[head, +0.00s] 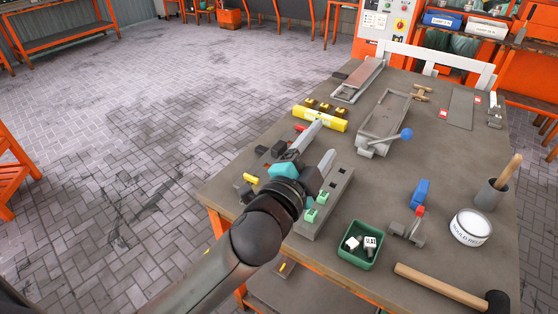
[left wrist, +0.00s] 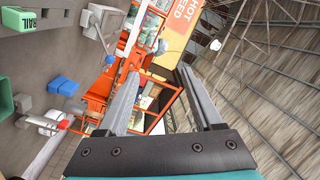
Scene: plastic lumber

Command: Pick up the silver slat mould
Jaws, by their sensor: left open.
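Two long, narrow metal moulds lie on the table's far half in the head view. One is a pale silver-grey tray (head: 345,95) with a brownish inside, near the far left edge. The other is a grey open frame (head: 373,135) with a blue ball-ended lever at its near end. I cannot tell for sure which is the slat mould. My left gripper (head: 324,142) is open and empty, nearer than both moulds and apart from them, above the dark grey block with green pieces. Its two spread fingers also show in the left wrist view (left wrist: 155,85), with nothing between them. My right gripper is not seen.
A green bin (head: 360,262), toggle clamp (head: 408,230), blue block (head: 420,192), white tub (head: 470,228) and mallet (head: 440,287) occupy the near right.

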